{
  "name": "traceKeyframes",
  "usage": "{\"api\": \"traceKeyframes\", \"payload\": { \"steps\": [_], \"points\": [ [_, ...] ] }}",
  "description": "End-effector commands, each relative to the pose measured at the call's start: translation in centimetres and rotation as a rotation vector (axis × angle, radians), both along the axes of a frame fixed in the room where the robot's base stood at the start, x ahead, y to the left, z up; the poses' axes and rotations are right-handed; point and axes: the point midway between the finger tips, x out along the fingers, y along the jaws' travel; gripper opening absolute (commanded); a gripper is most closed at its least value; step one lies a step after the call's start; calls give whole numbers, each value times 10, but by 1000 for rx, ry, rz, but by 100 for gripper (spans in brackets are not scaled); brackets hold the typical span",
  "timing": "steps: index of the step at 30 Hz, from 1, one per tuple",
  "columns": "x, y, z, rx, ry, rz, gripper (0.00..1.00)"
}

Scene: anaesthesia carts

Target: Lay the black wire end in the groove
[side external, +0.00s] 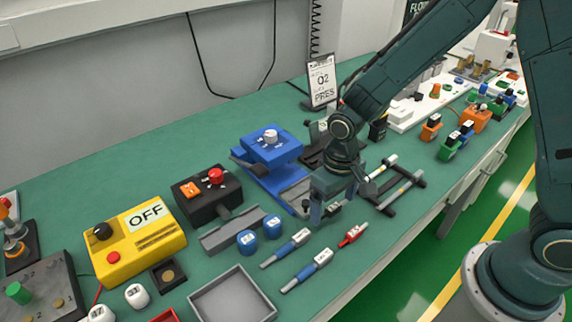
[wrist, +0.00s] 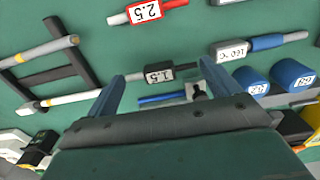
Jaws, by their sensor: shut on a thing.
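The black wire end (wrist: 158,74) has a white 1.5 label and lies between the two fingers of my gripper (wrist: 165,84) in the wrist view. In the side view my gripper (side external: 338,203) is low over the green table, shut on the black wire end (side external: 335,209), which is partly hidden by the fingers. A black frame (side external: 393,187) with pale rods across it stands just right of the gripper; it also shows at left in the wrist view (wrist: 73,55). A pale rod (wrist: 75,98) runs in line with the wire end; I cannot tell whether they join. The groove is not clearly identifiable.
Blue cylinders (side external: 272,227), a grey channel block (side external: 230,231), a grey tray (side external: 233,298) and a blue fixture (side external: 270,148) stand to the left.

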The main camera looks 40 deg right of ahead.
Motion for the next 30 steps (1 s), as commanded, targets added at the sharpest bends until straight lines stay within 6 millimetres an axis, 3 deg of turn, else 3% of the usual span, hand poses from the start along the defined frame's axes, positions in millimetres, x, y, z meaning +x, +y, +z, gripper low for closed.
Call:
{"api": "traceKeyframes", "payload": {
  "steps": [8,21,30],
  "points": [
    [1,0,46,2,-7,0,67],
    [1,0,138,1,-4,0,67],
    [0,0,173,0,-1,0,67]
  ]
}}
